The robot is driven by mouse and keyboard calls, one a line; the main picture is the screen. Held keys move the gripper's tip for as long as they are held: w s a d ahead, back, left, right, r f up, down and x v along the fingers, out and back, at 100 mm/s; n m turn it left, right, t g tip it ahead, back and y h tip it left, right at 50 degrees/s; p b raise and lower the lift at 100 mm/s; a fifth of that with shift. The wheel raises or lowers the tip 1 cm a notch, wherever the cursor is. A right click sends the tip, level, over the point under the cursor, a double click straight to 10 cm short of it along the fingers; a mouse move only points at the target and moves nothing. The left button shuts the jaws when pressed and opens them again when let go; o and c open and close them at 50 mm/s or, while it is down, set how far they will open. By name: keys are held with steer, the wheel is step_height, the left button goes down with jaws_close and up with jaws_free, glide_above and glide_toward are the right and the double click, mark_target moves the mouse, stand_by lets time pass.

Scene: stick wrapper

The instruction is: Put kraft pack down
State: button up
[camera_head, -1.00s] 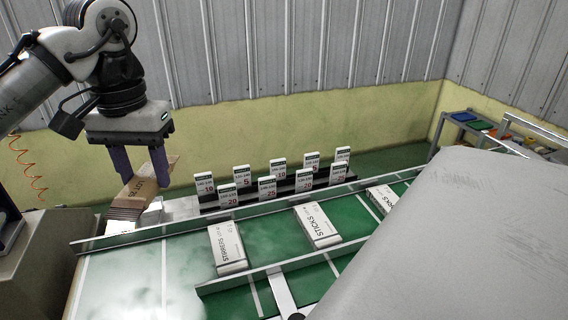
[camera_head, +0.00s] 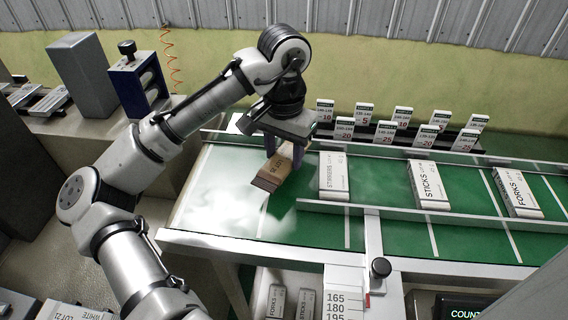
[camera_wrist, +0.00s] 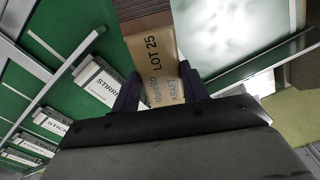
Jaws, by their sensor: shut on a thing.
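My gripper (camera_head: 283,158) is shut on the kraft pack (camera_head: 280,170), a tan-brown pack with a dark ribbed end. The pack is tilted over the left part of the green conveyor (camera_head: 388,236), just left of the white stirrers pack (camera_head: 333,178). Whether it touches the belt I cannot tell. In the wrist view the kraft pack (camera_wrist: 155,68) sits between my two dark fingers, its label reading LOT 25 and KRAFT. The stirrers pack also shows there (camera_wrist: 100,82), to the left of the fingers.
White packs marked sticks (camera_head: 428,184) and forks (camera_head: 517,192) lie farther right on the belt. A metal rail (camera_head: 430,217) runs along the near side. Number cards (camera_head: 402,117) stand on a dark rack behind. The bright belt area to the left is bare.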

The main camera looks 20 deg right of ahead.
mark_target(284, 157)
steer(key=shift+f, duration=2)
steer(key=o, duration=1)
steer(key=shift+f, duration=0.15)
